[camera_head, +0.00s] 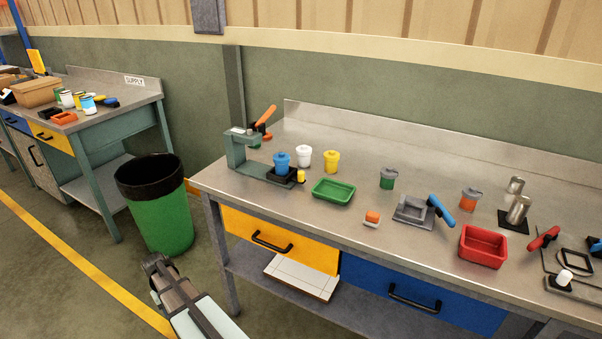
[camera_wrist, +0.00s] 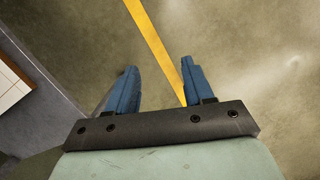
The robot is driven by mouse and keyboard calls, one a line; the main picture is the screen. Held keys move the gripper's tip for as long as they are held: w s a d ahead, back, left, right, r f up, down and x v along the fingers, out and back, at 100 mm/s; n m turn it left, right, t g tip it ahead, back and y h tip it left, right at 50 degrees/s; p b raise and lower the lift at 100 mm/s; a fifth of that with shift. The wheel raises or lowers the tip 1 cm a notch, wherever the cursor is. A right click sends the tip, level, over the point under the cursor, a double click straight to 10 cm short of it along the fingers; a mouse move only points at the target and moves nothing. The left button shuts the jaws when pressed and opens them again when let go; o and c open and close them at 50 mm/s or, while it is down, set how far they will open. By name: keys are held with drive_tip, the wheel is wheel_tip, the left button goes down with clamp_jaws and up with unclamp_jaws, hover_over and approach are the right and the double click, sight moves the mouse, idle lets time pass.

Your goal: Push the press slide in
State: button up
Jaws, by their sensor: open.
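The press (camera_head: 238,150) is a grey-green C-shaped frame at the left end of the metal workbench, with an orange lever behind it. A blue lidded jar (camera_head: 282,163) stands on the slide, outside the frame. My gripper (camera_wrist: 158,68) is open and empty in the wrist view, its two blue fingers apart above the floor. In the head view my arm shows at the lower left, in front of the bench and well away from the press.
White (camera_head: 304,156) and yellow jars (camera_head: 331,161) and a green tray (camera_head: 333,190) stand close to the right of the slide. A green bin (camera_head: 160,215) stands left of the bench. A white panel (camera_head: 301,277) lies on the lower shelf. The floor ahead of the bench is clear.

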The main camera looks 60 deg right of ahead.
drive_tip(key=w+d+r+m+t, duration=0.1)
drive_tip(key=w+d+r, duration=0.3)
drive_tip(key=d+r, duration=0.3)
drive_tip(key=w+d+r+t+h, duration=0.1)
drive_tip(key=w+d+r, duration=0.2)
drive_tip(key=d+r, duration=0.45)
drive_tip(key=w+d+r+m, duration=0.1)
drive_tip(key=w+d+r, duration=0.35)
drive_tip(key=r, duration=0.55)
drive_tip(key=s+d+r+m+t+h, duration=0.1)
drive_tip(key=d+r, duration=0.6)
drive_tip(key=r, duration=0.4)
drive_tip(key=s+d+r+m+t, duration=0.1)
drive_tip(key=s+d+r, duration=0.1)
drive_tip(key=d+r, duration=0.75)
drive_tip(key=s+d+r, duration=0.1)
drive_tip(key=s+r, duration=0.2)
drive_tip(key=r, duration=0.2)
drive_tip(key=m+g+y, duration=0.1)
drive_tip(key=g+y, duration=0.1)
hover_over(301, 171)
drive_tip(key=f, duration=0.2)
wheel_tip(301, 171, down, 13)
drive_tip(key=shift+a+r, duration=0.1)
drive_tip(key=shift+a, duration=0.05)
